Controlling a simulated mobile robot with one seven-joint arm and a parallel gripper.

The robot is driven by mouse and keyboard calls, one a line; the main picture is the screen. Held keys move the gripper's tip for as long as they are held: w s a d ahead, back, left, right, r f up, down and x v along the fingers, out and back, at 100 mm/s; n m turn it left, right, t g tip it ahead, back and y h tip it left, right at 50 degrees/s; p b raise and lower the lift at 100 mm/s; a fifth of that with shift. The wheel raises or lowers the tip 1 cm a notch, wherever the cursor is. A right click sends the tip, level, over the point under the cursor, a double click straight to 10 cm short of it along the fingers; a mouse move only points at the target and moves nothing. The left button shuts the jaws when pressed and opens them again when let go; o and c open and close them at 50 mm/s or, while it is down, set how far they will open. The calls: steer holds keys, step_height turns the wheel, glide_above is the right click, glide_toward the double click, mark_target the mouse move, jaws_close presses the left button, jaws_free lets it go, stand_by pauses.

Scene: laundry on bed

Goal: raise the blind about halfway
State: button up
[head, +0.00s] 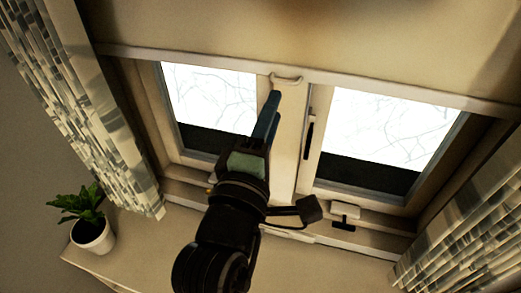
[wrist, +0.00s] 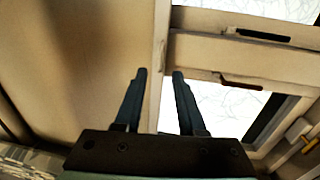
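The blind (head: 290,32) is a beige sheet covering the top of the window, with a pale bottom bar (head: 400,93). A small curved handle (head: 286,79) sits on that bar near the middle. My gripper (head: 275,97) points up at the bar, its fingertips just below the handle in the head view. In the wrist view the blind (wrist: 80,60) fills the left side and its bar (wrist: 160,45) runs down towards the gap between the fingers. My gripper (wrist: 159,73) is open there, with no object clearly between the fingers. I cannot tell whether it touches the bar.
Two window panes show below the blind, with a dark window handle (head: 309,138) on the frame between them. Patterned curtains (head: 85,100) hang at both sides. A potted plant (head: 88,225) stands on the sill at the left.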

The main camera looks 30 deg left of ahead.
steer(key=v, duration=0.6)
steer(key=shift+b, duration=0.3)
steer(key=shift+s+d, duration=0.1)
steer(key=shift+s, duration=0.05)
steer(key=d+r+m+t+h, duration=0.1)
steer(key=d+r+m+t, duration=0.2)
steer(key=d+r+m, duration=0.3)
steer(key=d+r+m+t+h+b, duration=0.1)
steer(key=d+r+m+t+h, duration=0.1)
steer(key=d+r+m, duration=0.3)
steer(key=d+r+m+t+h+b, duration=0.1)
steer(key=d+r+m+t+h, duration=0.1)
steer(key=d+r+m, duration=0.4)
step_height(320, 180, up, 11)
steer(key=m+t, duration=0.1)
steer(key=m, duration=0.3)
steer(key=shift+d+t, duration=0.3)
steer(key=shift+f, duration=0.2)
